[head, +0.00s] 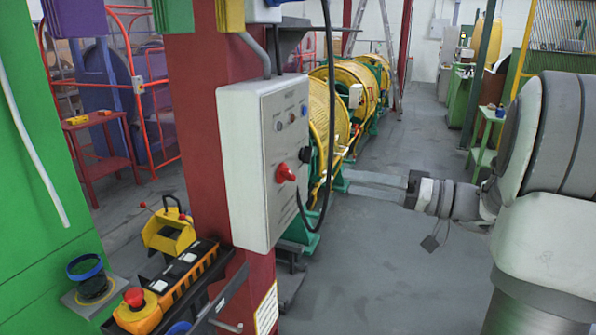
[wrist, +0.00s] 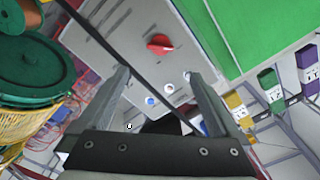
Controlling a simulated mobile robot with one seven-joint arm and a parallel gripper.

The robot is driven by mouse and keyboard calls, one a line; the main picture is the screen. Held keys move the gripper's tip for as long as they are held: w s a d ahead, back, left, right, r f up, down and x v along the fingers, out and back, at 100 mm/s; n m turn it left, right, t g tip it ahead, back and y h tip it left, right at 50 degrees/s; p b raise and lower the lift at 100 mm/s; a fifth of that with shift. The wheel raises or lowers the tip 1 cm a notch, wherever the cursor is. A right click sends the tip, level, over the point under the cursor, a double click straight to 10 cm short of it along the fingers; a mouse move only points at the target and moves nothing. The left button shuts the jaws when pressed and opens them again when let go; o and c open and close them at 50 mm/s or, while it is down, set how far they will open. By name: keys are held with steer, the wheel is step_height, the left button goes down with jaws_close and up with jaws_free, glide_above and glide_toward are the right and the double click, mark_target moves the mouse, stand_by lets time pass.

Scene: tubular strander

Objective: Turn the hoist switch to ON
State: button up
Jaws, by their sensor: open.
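A light grey control box (head: 240,165) is fixed to a red column. A red rotary knob (head: 286,173) sticks out of its front face, likely the hoist switch; its ON/OFF marks are too small to read. The knob also shows in the wrist view (wrist: 160,45), above and beyond the fingertips. A black knob (head: 305,154) and small buttons sit above it in the head view. My gripper (head: 346,183) is to the right of the box, fingers pointing left towards it. The wrist view (wrist: 158,80) shows the fingers apart, nothing between them, clear of the knob.
A black cable (head: 329,100) hangs in front of the box and crosses the wrist view (wrist: 115,52). An orange-black pendant (head: 180,280) with a red button lies below left. Yellow strander cages (head: 345,85) stand behind. The grey floor (head: 400,260) is open below the arm.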

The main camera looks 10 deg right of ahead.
mark_target(287, 174)
steer(key=p+x, duration=0.2)
steer(key=x, duration=1)
steer(key=shift+w+a, duration=0.15)
steer(key=shift+a, duration=0.15)
steer(key=c, duration=1.4)
